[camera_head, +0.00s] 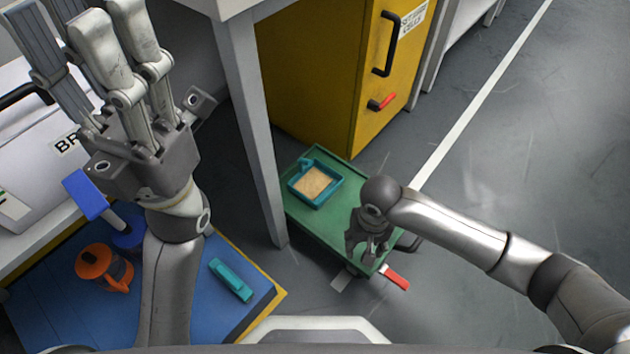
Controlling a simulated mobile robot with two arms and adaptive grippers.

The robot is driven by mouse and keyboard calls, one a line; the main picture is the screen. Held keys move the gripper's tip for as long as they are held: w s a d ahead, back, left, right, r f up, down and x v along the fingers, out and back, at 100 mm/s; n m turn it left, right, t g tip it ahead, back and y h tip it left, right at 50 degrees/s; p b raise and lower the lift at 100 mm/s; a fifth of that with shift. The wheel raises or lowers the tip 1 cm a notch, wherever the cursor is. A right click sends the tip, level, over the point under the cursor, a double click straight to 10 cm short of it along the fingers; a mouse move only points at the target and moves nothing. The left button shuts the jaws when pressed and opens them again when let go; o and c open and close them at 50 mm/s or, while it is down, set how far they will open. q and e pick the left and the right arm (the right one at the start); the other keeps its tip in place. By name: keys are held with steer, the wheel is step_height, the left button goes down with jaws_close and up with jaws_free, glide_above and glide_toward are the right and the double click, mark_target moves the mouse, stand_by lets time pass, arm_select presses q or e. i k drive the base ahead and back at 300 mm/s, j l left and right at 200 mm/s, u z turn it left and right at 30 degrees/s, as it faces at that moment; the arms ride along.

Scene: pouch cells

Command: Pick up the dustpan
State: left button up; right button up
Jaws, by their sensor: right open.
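A teal, shallow tray-like thing with a tan fill, which looks like the dustpan (298,191), lies on the green cart top (335,228) in the head view. My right gripper (366,252) points down over the near right part of the cart, to the right of and nearer than the teal thing. It is open, apart from the teal thing, and I see nothing between its fingers. My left gripper (85,20) is large at the upper left, its fingers extended upward and spread, with nothing seen between them. It is far from the cart.
A table leg (250,130) stands just left of the cart, and a yellow cabinet (320,80) behind it. A red-handled thing (397,278) sticks out at the cart's near edge. A blue mat (60,310) holds an orange thing (100,268) and a teal thing (231,279). Floor at right is clear.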

mark_target(315, 182)
steer(key=l+u, duration=0.95)
steer(key=i+j, duration=0.05)
steer(key=j, duration=0.05)
